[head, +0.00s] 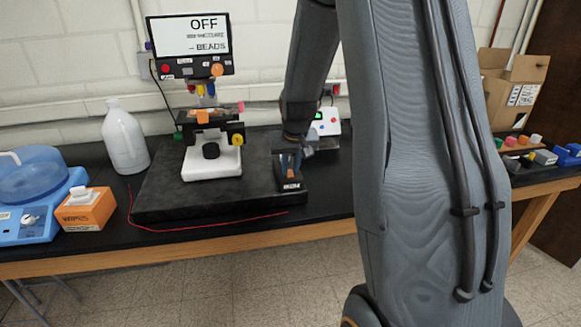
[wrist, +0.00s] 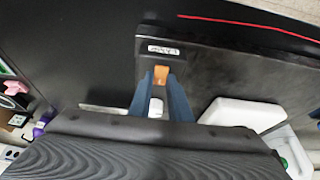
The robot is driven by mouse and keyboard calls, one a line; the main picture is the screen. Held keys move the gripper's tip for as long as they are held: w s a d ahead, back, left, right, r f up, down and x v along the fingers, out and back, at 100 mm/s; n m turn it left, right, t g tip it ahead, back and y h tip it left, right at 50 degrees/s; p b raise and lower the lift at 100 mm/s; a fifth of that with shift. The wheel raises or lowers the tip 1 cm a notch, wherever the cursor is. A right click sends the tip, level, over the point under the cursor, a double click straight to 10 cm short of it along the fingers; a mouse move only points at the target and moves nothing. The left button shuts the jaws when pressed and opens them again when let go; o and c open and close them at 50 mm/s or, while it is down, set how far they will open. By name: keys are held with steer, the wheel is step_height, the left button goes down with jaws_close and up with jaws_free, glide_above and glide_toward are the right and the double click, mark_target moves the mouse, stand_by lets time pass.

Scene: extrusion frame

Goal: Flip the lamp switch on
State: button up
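A small black switch box (wrist: 150,60) with a white label sits at the edge of the black slab; in the head view it is at the slab's right end (head: 291,187). An orange switch lever (wrist: 161,75) stands up from it in the wrist view. My gripper (wrist: 160,88) is open, its two blue fingers apart on either side of the lever. A white piece shows between the fingers, nearer the palm. Whether a finger touches the lever I cannot tell. In the head view my gripper (head: 288,160) is low over the box. The screen (head: 191,35) reads OFF.
A microscope (head: 212,160) stands on the slab (head: 165,185), left of my gripper. A white device (head: 328,122) with a green display is just behind my gripper. A white jug (head: 124,138), blue bath (head: 35,185) and orange box (head: 85,212) are at the left.

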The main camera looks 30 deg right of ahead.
mark_target(290, 175)
jaws_close()
steer(key=shift+w+d+g+y+p, duration=0.1)
steer(key=shift+w+g+y+p, duration=0.25)
steer(key=shift+g, duration=0.3)
steer(key=shift+w+g+y+p, duration=0.1)
steer(key=shift+g+p, duration=0.35)
steer(key=shift+g, duration=0.2)
steer(key=o, duration=0.6)
jaws_free()
steer(key=shift+r, duration=0.1)
steer(key=r+b, duration=0.1)
steer(key=r, duration=0.1)
steer(key=r+b, duration=0.1)
steer(key=r, duration=0.1)
steer(key=r+b, duration=0.1)
steer(key=r, duration=0.1)
steer(key=shift+s+r, duration=0.35)
steer(key=shift+s, duration=0.05)
steer(key=shift+s+r, duration=0.1)
steer(key=shift+r, duration=0.4)
steer(key=shift+a, duration=0.2)
